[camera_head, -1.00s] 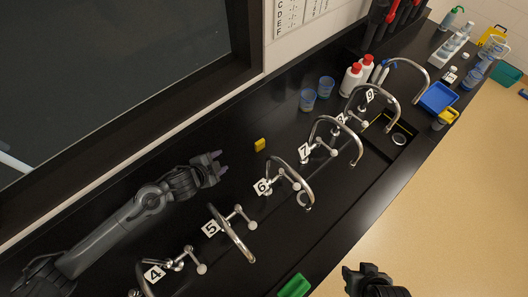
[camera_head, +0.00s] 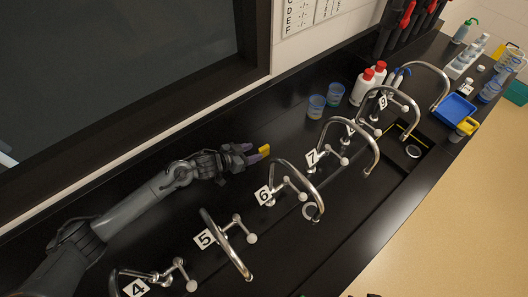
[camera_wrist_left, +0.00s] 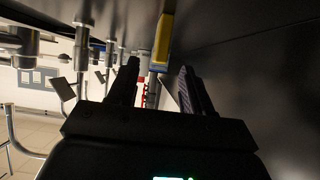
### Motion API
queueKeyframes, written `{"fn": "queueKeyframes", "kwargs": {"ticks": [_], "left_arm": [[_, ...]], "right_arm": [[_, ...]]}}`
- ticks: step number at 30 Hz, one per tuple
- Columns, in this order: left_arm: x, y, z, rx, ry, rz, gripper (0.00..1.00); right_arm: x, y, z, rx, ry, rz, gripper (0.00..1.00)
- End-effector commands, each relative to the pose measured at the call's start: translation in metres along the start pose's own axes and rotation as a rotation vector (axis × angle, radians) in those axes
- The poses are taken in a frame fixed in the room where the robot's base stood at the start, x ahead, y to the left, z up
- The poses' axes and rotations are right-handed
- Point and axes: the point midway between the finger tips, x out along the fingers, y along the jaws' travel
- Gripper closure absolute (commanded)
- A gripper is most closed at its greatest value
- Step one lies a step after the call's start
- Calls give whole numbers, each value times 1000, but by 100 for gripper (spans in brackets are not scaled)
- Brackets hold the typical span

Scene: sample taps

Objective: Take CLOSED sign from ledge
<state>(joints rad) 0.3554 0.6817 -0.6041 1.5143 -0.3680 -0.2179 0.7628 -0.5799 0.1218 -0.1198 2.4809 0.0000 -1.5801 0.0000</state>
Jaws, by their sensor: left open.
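A small yellow object (camera_head: 265,149), likely the CLOSED sign, stands on the black ledge behind the taps; no lettering is legible. My left gripper (camera_head: 254,153) is open, with its fingertips right at the yellow object's left side. In the left wrist view the yellow object (camera_wrist_left: 163,38) shows just past the gap between the two open fingers (camera_wrist_left: 157,70); I cannot tell whether they touch it. Only a dark sliver of what seems to be my right gripper (camera_head: 366,295) shows at the bottom edge of the head view.
Curved metal taps with number tags, such as tap 6 (camera_head: 301,185) and tap 5 (camera_head: 226,243), line the bench in front of my left arm. Two blue cups (camera_head: 317,106) and red-capped bottles (camera_head: 363,88) stand farther right. A dark framed panel (camera_head: 120,70) rises behind.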

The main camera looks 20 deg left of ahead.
Motion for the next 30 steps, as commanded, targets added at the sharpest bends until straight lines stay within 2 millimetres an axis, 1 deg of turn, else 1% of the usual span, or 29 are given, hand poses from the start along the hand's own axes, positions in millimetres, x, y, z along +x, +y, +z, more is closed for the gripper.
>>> {"fn": "queueKeyframes", "kwargs": {"ticks": [5, 12, 15, 18, 25, 30], "left_arm": [[11, 0, 0, 1, 0, 0, 50], [41, 0, 2, 0, 0, 0, 50], [49, 0, 2, 1, 1, 0, 50], [53, 0, 2, 3, 0, -1, 50], [53, 0, 3, 3, -1, 0, 50], [53, 0, 3, 2, -1, 0, 76]], "right_arm": [[0, 0, 0, 0, 0, 0, 53], [2, 0, 1, 0, -1, -1, 53], [2, 0, 1, 0, -1, -1, 53], [2, 0, 1, 1, -1, -1, 53], [2, -1, 1, 2, -1, -2, 53], [2, -1, 1, 2, -1, -3, 53]]}}
